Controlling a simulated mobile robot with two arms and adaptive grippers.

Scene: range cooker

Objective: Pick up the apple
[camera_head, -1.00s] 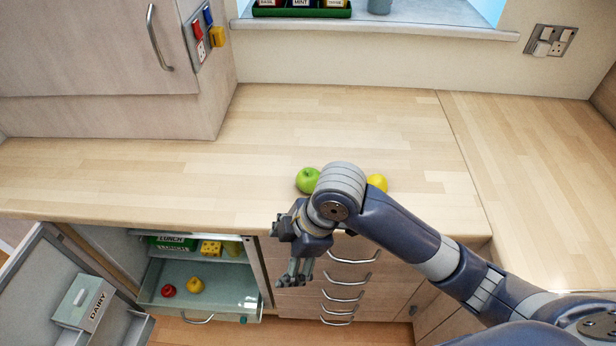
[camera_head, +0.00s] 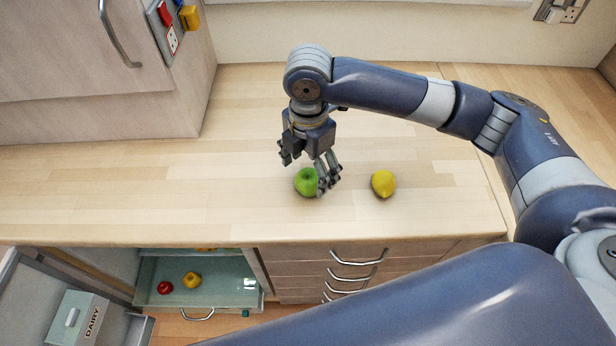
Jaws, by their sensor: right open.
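A green apple (camera_head: 305,182) sits on the wooden worktop (camera_head: 230,190), near its front edge. My right gripper (camera_head: 312,178) points down at the apple, with its fingers spread and open. One finger overlaps the apple's right side in the picture; I cannot tell whether it touches. A red fruit, perhaps another apple (camera_head: 165,288), lies in the open fridge drawer (camera_head: 235,293) below. My left gripper is not in view.
A yellow lemon (camera_head: 383,184) lies on the worktop right of the apple. The worktop left of the apple is clear. A yellow fruit (camera_head: 192,280) lies in the drawer. The fridge door with a dairy box (camera_head: 82,318) stands open at lower left.

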